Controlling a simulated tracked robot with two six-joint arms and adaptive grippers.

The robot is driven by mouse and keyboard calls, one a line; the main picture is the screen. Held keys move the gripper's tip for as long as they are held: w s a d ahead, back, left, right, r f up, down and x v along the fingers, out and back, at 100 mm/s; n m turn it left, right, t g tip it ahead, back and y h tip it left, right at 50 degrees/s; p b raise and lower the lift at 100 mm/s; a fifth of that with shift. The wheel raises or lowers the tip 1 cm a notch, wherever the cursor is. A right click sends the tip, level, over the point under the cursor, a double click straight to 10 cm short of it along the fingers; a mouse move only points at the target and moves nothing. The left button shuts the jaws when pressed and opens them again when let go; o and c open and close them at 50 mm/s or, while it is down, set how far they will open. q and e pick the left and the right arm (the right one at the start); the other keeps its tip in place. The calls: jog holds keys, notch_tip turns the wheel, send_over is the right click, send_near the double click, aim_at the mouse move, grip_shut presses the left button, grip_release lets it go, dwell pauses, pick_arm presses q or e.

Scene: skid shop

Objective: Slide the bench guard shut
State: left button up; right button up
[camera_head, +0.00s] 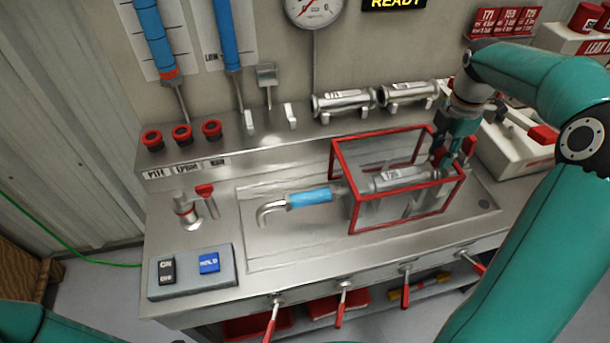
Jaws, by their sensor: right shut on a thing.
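The bench guard (352,213) is a clear box with a red frame on the steel bench. It stands around a steel cylinder (385,181). A blue-sleeved fitting with a bent metal end (310,198) sticks out past the guard's left side. My right gripper (442,158) is at the guard's far right end, shut on part of the guard; the exact grip is partly hidden by the gripper itself. My left gripper is out of view; only a bit of my left arm shows at the bottom left.
A valve with a red handle (190,207) and a switch box (192,273) stand on the bench's left. Two steel cylinders (343,102) rest on the back ledge. Several red-handled levers (342,304) hang along the front edge. Bench left of the guard holds the bent fitting.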

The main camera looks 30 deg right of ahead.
jog(key=shift+d, duration=0.1)
jog(key=shift+s+d+r+p, duration=0.1)
jog(key=shift+s+d+p, duration=0.05)
jog(key=shift+d+p, duration=0.25)
jog(key=shift+s+d, duration=0.15)
jog(key=shift+d, duration=0.55)
jog(key=o, duration=0.9)
